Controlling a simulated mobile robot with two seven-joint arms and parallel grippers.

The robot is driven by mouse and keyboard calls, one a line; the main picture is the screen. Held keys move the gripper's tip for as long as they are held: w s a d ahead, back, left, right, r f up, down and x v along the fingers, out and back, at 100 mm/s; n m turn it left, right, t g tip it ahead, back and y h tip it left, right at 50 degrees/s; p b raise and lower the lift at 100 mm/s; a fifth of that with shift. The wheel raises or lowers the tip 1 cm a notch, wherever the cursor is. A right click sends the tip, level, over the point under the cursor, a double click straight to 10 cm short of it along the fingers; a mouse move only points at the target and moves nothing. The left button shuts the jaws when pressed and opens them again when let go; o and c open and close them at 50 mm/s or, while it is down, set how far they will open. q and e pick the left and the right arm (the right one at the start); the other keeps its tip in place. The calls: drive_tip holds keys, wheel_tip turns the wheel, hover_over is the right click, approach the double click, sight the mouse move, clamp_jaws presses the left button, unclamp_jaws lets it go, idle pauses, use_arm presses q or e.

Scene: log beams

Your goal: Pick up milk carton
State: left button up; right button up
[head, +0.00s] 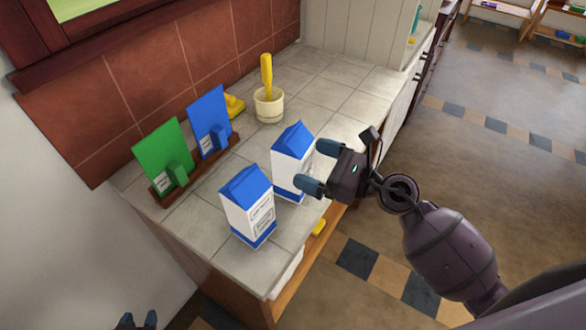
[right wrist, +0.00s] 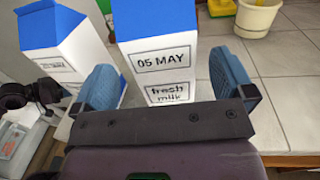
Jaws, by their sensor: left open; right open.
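Two white milk cartons with blue tops stand upright on the tiled counter (head: 340,85). The nearer carton (head: 247,208) is left of the farther carton (head: 290,165). My right gripper (head: 319,167) is open, with its blue fingertips at the right side of the farther carton. In the right wrist view, that carton (right wrist: 158,60) shows "05 MAY fresh milk" and stands between and just beyond the open fingers (right wrist: 165,88). The nearer carton (right wrist: 62,45) is to the left there, partly behind the left finger. My left gripper (head: 138,321) shows only its fingertips at the bottom edge, open and away from the cartons.
A green card (head: 162,152) and a blue card (head: 210,122) stand in a wooden holder (head: 160,194) by the tiled wall. A cream pot (head: 269,106) with a yellow utensil (head: 266,72) stands behind the cartons. The counter's far end is mostly clear.

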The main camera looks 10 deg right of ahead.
sight(293, 154)
drive_tip(key=shift+p+x, duration=0.45)
drive_tip(key=shift+x, duration=2.2)
drive_tip(key=shift+c, duration=0.2)
drive_tip(key=shift+d+r, duration=0.1)
drive_tip(key=c, duration=1.5)
